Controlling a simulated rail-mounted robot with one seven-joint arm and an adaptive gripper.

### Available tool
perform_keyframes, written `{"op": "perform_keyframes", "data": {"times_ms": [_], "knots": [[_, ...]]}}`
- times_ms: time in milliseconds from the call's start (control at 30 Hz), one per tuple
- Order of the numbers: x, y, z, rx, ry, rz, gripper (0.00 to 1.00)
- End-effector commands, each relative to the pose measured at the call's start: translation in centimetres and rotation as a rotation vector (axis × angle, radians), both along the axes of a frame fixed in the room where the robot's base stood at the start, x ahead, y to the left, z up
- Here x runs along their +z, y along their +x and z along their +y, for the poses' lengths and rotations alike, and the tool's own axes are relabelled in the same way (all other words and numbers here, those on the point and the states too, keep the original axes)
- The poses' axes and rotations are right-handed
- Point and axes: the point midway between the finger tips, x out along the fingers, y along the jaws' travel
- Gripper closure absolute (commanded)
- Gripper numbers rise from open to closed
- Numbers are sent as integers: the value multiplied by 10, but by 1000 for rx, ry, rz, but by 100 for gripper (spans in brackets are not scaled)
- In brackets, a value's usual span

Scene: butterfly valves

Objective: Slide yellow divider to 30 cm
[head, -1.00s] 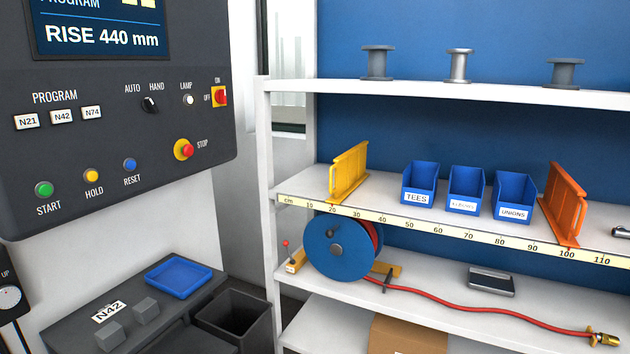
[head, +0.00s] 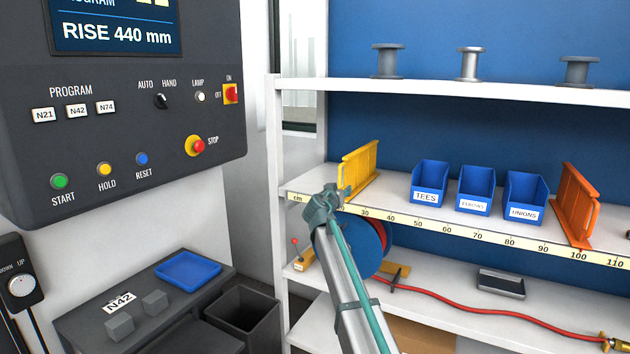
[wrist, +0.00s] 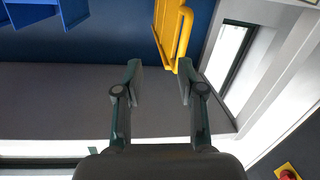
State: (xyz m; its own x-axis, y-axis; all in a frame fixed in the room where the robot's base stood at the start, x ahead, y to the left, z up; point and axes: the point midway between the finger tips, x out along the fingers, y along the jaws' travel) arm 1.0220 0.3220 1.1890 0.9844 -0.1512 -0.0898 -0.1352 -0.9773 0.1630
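The yellow divider (head: 360,171) stands upright on the middle shelf near the left end of the cm scale (head: 420,223). Its foot is at about the 20 mark, which my gripper hides. My gripper (head: 331,196) is in front of the divider's lower front end. In the wrist view my gripper (wrist: 159,75) is open, with nothing between its fingers. The yellow divider (wrist: 172,30) shows there past the fingertips, its near end close to the right finger. I cannot tell if they touch. The 30 mark shows just right of my gripper.
Three blue bins (head: 430,181) stand right of the divider, then an orange divider (head: 574,205) near 100. The shelf between the yellow divider and the TEES bin is clear. A control panel (head: 120,110) is at left. A blue reel (head: 366,245) sits below, partly hidden.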

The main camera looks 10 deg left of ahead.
Motion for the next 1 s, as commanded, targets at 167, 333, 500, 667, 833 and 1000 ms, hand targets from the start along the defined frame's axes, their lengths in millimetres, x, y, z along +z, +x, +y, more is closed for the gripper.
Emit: {"op": "perform_keyframes", "data": {"times_ms": [167,333,500,667,833,1000], "knots": [[18,12,15,48,96,-105,61],[18,16,17,54,152,-112,61],[19,30,16,54,153,-110,61],[20,54,14,53,153,-109,61],[20,85,11,52,151,-109,61],[19,109,9,53,153,-109,61]]}}
